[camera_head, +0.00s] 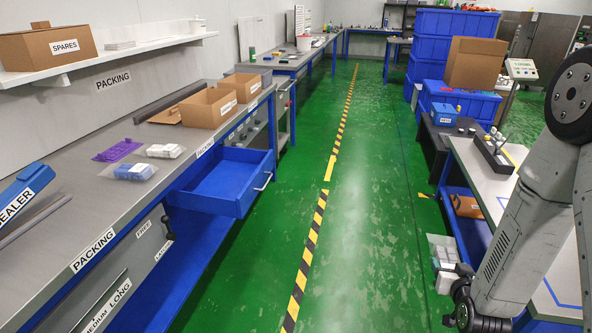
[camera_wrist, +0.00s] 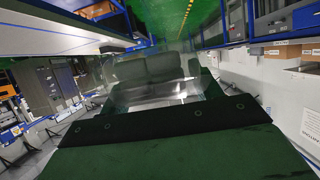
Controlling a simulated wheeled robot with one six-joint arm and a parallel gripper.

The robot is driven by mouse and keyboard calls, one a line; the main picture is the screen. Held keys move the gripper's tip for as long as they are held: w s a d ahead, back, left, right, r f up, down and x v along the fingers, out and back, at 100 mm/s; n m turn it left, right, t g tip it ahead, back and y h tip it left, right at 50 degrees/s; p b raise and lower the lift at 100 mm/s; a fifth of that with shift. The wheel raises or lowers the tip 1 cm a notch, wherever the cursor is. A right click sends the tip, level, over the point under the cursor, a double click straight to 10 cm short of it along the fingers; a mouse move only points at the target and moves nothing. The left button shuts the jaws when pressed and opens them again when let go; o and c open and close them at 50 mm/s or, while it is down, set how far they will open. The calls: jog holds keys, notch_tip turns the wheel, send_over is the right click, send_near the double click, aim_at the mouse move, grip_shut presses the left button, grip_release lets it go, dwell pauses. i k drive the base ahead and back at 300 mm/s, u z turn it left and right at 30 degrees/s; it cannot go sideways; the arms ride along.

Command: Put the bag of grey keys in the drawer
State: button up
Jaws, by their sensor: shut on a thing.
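My gripper (camera_head: 460,292) is at the lower right of the head view, over the aisle beside the right-hand bench. It is shut on a clear bag (camera_head: 441,251) with greyish blocks inside; blue also shows there, and I cannot tell whether it belongs to the contents. In the wrist view the clear bag (camera_wrist: 152,72) with dark grey contents lies just beyond the dark jaws. An open, empty-looking blue drawer (camera_head: 243,205) sticks out from the left packing bench, well away from my gripper. Two other clear bags lie on that bench, one with pale blocks (camera_head: 166,151), one with blue blocks (camera_head: 131,171).
The packing bench (camera_head: 95,205) also bears a purple item (camera_head: 119,149), open cardboard boxes (camera_head: 207,108) and a blue sealer (camera_head: 22,195). The green aisle with a striped line (camera_head: 312,230) is clear. A black tray (camera_head: 493,153) stands on the right bench.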

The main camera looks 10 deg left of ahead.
aim_at(239, 185)
jog(key=u, duration=1.2)
jog(key=i, duration=0.1)
jog(key=u, duration=0.05)
